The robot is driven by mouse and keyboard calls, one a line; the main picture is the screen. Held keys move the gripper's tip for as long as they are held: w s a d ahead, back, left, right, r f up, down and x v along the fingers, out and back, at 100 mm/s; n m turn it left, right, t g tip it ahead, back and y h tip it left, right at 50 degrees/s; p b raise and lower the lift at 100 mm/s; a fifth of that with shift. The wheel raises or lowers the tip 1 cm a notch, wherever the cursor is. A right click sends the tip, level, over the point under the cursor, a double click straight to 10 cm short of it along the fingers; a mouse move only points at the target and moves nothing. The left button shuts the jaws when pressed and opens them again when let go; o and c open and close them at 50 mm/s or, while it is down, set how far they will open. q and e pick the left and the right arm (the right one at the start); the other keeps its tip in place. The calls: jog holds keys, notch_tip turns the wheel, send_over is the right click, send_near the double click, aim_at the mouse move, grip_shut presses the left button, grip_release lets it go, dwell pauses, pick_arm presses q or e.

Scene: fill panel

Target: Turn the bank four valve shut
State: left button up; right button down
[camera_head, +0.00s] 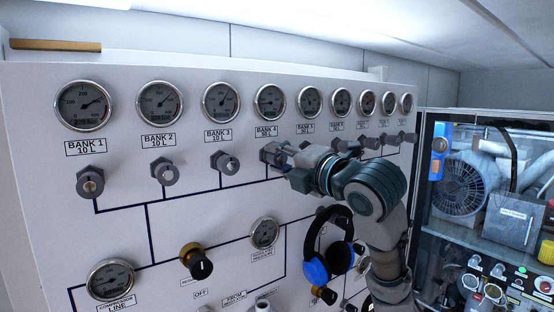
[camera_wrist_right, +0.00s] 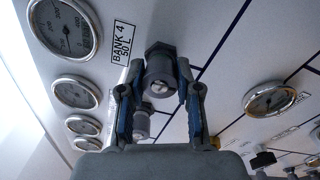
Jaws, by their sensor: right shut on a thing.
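The bank four valve (camera_head: 268,152) is a grey knob with a hexagonal base, below the label BANK 4 50 L and its round gauge (camera_head: 270,101) on the white panel. My right gripper (camera_head: 282,158) reaches it from the right and is shut on it. In the right wrist view, the two fingers lie on either side of the valve knob (camera_wrist_right: 160,72), its slotted end facing the camera. The gripper hides part of the valve in the head view. My left gripper is not in view.
Bank valves 1 (camera_head: 90,182), 2 (camera_head: 166,173) and 3 (camera_head: 224,162) stick out to the left; several more stand close on the right. A cabinet with a fan (camera_head: 460,182) stands at the right.

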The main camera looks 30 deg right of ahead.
jog(key=m, duration=0.4)
jog(key=shift+w+a+f+m, duration=0.1)
jog(key=shift+f+m, duration=0.2)
jog(key=shift+f, duration=0.05)
jog(key=m, duration=0.5)
jog(key=shift+f+h+b, duration=0.1)
jog(key=shift+h+b, duration=0.2)
jog(key=shift+b, duration=0.1)
jog(key=m+b, duration=0.1)
jog(key=m, duration=0.3)
jog(key=shift+m+h, duration=0.4)
jog(key=m+b, duration=0.1)
jog(key=m, duration=0.3)
jog(key=shift+m, duration=0.4)
jog(key=m+b, duration=0.2)
jog(key=m, duration=0.3)
jog(key=shift+m+h, duration=0.3)
jog(key=shift+h, duration=0.1)
jog(key=m, duration=0.2)
jog(key=m+b, duration=0.1)
jog(key=m, duration=0.1)
jog(key=shift+s+r+m, duration=0.2)
jog(key=shift+m, duration=0.2)
jog(key=m+b, duration=0.1)
jog(key=m, duration=0.3)
jog(key=shift+a+r, duration=0.1)
jog(key=shift+m+g+b, duration=0.3)
jog(key=shift+m, duration=1.9)
